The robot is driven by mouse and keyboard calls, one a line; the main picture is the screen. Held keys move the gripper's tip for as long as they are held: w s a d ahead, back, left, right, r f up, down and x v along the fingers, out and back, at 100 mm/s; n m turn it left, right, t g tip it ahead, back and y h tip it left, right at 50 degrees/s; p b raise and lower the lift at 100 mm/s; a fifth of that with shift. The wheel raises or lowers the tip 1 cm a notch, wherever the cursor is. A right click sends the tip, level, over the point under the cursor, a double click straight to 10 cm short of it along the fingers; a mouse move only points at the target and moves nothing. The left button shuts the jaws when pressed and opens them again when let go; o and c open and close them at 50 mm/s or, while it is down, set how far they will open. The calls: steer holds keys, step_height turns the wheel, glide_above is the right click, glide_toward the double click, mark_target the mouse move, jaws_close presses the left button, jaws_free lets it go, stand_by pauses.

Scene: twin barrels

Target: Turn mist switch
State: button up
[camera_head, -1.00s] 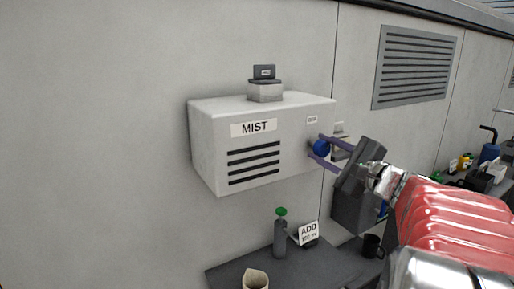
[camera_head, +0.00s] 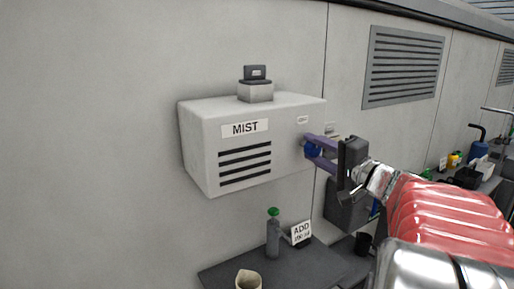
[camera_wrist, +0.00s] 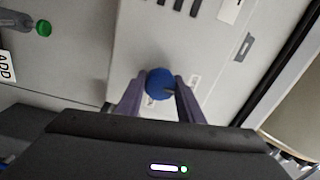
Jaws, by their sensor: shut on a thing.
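The mist box (camera_head: 250,150) is a pale grey wall unit with a "MIST" label and dark slots on its front. A blue knob (camera_head: 312,151), the mist switch, sits on its right side. In the wrist view the knob (camera_wrist: 160,83) shows round between the two purple fingers. My gripper (camera_head: 316,148) is shut on the knob, one finger on each side of it. The fingers partly hide the knob in the head view. In the wrist view my gripper (camera_wrist: 156,92) reaches up to the box face, with small labels beside the knob.
A small block with a dark top (camera_head: 256,88) stands on the box. Below is a dark shelf (camera_head: 235,275) with a green-capped bottle (camera_head: 273,235), an "ADD" sign (camera_head: 301,232) and a beige cup (camera_head: 249,280). A black mug (camera_head: 364,243) stands to the right.

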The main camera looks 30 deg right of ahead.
steer(key=shift+a+f, duration=0.1)
steer(key=shift+f, duration=0.1)
steer(key=o, duration=1)
steer(key=shift+r, duration=0.1)
steer(key=shift+o, duration=0.2)
steer(key=shift+s, duration=0.1)
steer(key=s, duration=1.3)
steer(key=shift+s+d+f, duration=0.2)
steer(key=shift+s+d, duration=0.05)
steer(key=shift+s, duration=0.05)
